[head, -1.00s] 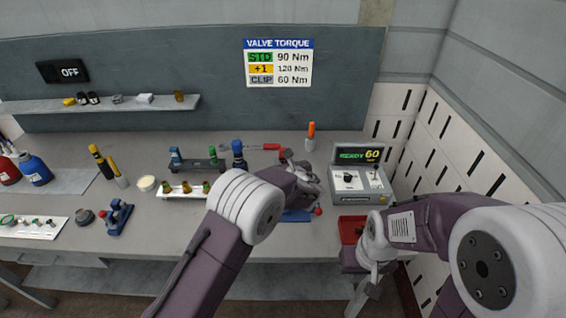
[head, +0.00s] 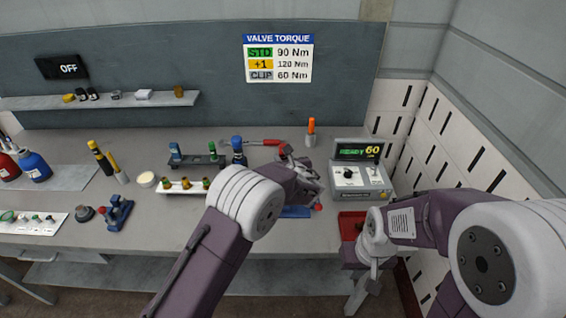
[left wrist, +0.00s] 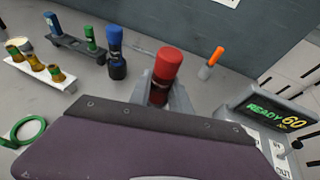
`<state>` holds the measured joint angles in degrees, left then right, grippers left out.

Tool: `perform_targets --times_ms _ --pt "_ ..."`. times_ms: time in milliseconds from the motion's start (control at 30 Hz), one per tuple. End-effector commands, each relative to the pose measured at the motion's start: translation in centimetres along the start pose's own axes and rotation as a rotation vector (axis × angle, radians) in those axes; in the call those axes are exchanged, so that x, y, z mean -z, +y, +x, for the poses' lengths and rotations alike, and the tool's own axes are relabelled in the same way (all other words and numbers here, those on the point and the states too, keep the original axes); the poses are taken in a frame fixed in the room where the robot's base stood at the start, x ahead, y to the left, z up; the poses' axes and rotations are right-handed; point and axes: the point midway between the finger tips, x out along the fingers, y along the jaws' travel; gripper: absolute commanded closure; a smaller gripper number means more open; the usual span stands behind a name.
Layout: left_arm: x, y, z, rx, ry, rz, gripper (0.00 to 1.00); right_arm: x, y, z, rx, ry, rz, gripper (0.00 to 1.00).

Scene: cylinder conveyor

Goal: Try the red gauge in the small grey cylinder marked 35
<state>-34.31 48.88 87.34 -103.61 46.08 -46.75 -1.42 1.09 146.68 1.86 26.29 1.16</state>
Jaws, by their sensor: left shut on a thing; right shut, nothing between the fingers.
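My left gripper (left wrist: 163,98) is shut on the red gauge (left wrist: 165,68). The gauge stands upright between its two grey fingers, with a bright red top and a darker red lower part; its bottom end is hidden. In the head view the red top (head: 285,150) shows just beyond my left gripper (head: 301,178). I cannot make out a small grey cylinder marked 35; my left arm hides part of the bench. My right gripper (head: 373,272) is shut and empty, low beside the bench's front edge.
A black-and-blue bottle (left wrist: 116,55) stands left of the gauge. An orange-topped item in a grey holder (head: 311,132) stands behind it. The grey control box (head: 360,180) reads READY 60 at right. A red tray (head: 350,226) sits near my right gripper.

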Motion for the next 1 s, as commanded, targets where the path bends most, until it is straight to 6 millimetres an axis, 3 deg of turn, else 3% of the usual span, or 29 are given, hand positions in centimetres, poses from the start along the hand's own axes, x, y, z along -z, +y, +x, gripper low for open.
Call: perform_targets --times_ms 667,1000 --pt "-4.7 0.0 -1.9 0.0 -0.002 -0.002 1.0 0.4 -0.1 -3.5 0.0 0.0 0.0 1.0" --pt "-4.8 0.0 -1.9 -0.003 -0.002 -0.003 1.0 0.3 -0.1 -3.4 0.0 0.0 0.0 1.0"
